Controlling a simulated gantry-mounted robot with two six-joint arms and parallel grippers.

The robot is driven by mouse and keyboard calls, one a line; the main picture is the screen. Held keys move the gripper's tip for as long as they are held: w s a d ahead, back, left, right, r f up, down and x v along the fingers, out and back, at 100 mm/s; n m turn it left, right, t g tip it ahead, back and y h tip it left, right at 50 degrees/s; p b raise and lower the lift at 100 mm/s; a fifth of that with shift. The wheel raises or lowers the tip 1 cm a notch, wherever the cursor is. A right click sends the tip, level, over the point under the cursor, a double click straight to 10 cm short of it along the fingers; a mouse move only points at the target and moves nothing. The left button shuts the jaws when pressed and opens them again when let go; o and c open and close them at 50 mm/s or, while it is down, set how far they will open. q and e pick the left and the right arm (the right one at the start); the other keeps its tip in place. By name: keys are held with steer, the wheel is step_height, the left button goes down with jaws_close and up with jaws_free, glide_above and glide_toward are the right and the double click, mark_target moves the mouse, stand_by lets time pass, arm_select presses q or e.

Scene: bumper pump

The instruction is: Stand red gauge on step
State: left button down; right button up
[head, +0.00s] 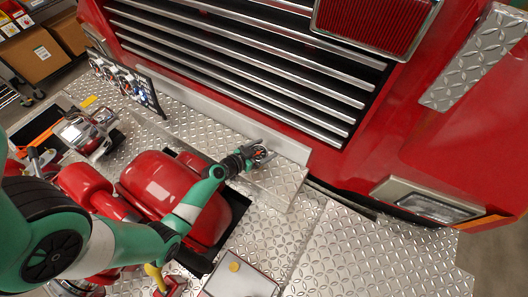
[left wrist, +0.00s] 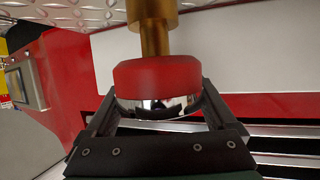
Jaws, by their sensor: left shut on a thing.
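My left gripper (head: 258,155) is at the step (head: 285,181), a raised diamond-plate ledge in front of the grille. It is shut on the red gauge (left wrist: 157,75), whose red band, chrome edge and brass stem (left wrist: 155,25) show in the left wrist view, between the two fingers (left wrist: 160,112). In the head view the gauge is small and partly hidden by the gripper. My right gripper is not in view.
The truck's chrome grille (head: 250,60) and red body rise behind the step. A large red housing (head: 165,185) sits in an opening left of my left gripper. A panel of gauges (head: 125,80) stands at the upper left. Bare diamond plate (head: 360,250) lies at the lower right.

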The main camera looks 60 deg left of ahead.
arm_select(q)
steer(key=shift+f, duration=0.5)
steer(key=shift+f, duration=0.15)
jaws_free()
steer(key=shift+s+r, duration=0.2)
steer(key=shift+r, duration=0.05)
steer(key=v, duration=1.1)
steer(key=shift+s, duration=0.3)
